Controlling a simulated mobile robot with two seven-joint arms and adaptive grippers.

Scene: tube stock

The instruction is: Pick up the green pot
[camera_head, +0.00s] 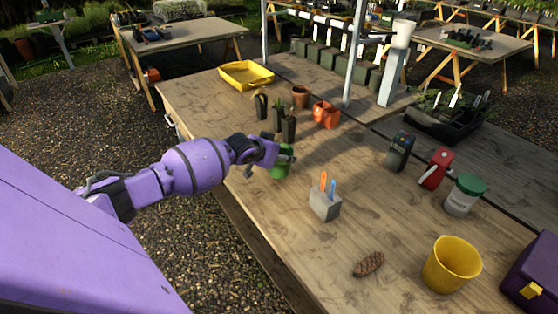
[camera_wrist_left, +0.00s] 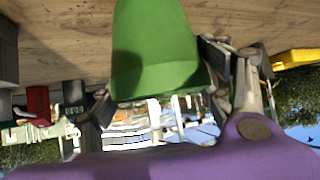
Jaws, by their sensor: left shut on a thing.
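The green pot (camera_head: 282,163) is at the left side of the wooden table in the head view, at the end of my purple left arm. In the left wrist view the green pot (camera_wrist_left: 155,50) fills the upper middle, between the two fingers. My left gripper (camera_head: 272,152) is shut on the green pot. In the head view the gripper partly covers the pot. I cannot tell whether the pot touches the table. My right gripper is not in view.
Dark pots (camera_head: 289,127) and orange pots (camera_head: 326,114) stand just behind the green pot. A grey holder (camera_head: 325,204), a pine cone (camera_head: 369,264) and a yellow pot (camera_head: 451,264) are nearer. A yellow tray (camera_head: 246,75) lies at the back left.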

